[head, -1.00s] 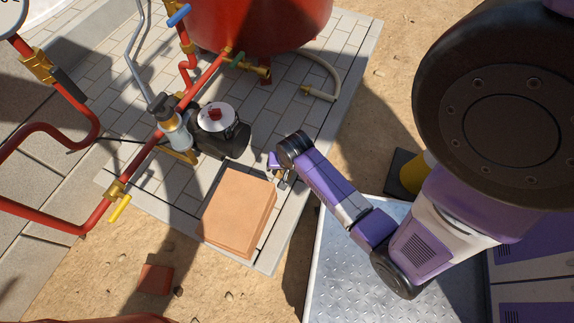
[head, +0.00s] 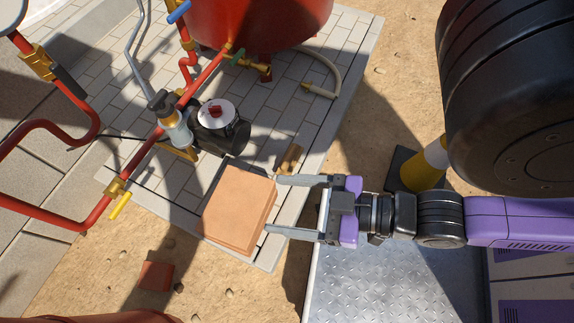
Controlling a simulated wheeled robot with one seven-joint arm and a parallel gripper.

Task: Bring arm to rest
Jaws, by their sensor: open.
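My gripper (head: 272,205) is in the head view, right of centre, with its two long grey fingers spread wide and pointing left. Nothing shows between the fingers. Its fingertips appear at the right edge of a flat orange-brown slab (head: 237,205) on the paving; whether they touch it or hang above it, I cannot tell. My purple and black arm (head: 485,218) reaches in from the right edge. A large black joint of mine fills the upper right corner.
A black pump (head: 219,130) with a red-knobbed cap stands among red pipes (head: 90,215) with yellow and blue handles. A red tank (head: 262,22) stands behind. A yellow-and-white cone (head: 424,165) is beside my arm. A small brass-coloured piece (head: 290,160) lies near the upper finger.

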